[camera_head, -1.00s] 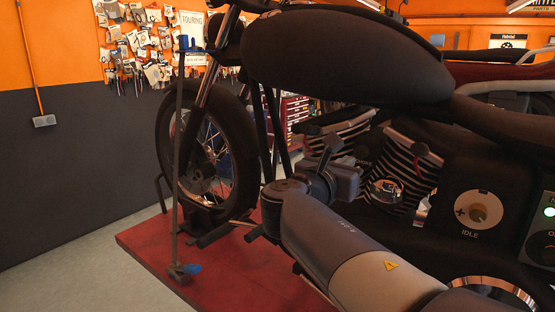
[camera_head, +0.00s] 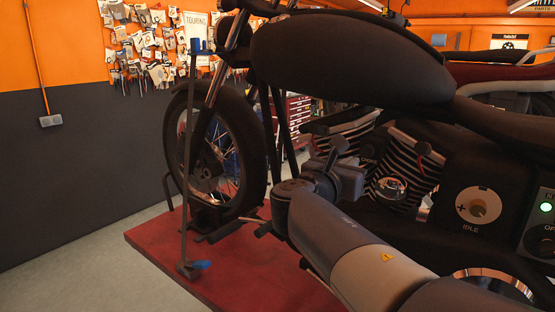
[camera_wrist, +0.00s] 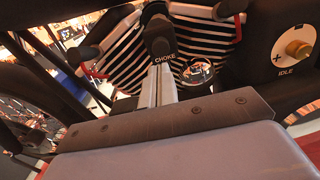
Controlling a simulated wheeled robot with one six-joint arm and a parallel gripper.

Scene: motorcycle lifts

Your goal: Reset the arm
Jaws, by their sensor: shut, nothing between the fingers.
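My arm (camera_head: 345,235) reaches in from the lower right toward the motorcycle's engine, its wrist bent beside the engine. In the wrist view my gripper (camera_wrist: 163,80) is shut and empty; its two pale fingers lie together. Their tips point at a dark knob marked CHOKE (camera_wrist: 159,38), just beyond them. I cannot tell whether they touch it. In the head view the fingers are hard to make out among the dark parts near the engine.
The finned engine (camera_head: 405,165) stands close to my wrist. An IDLE dial (camera_head: 478,207) and a panel with a green light (camera_head: 548,212) are at the right. The motorcycle is on a red lift platform (camera_head: 240,265). Grey floor (camera_head: 85,265) is clear at the left.

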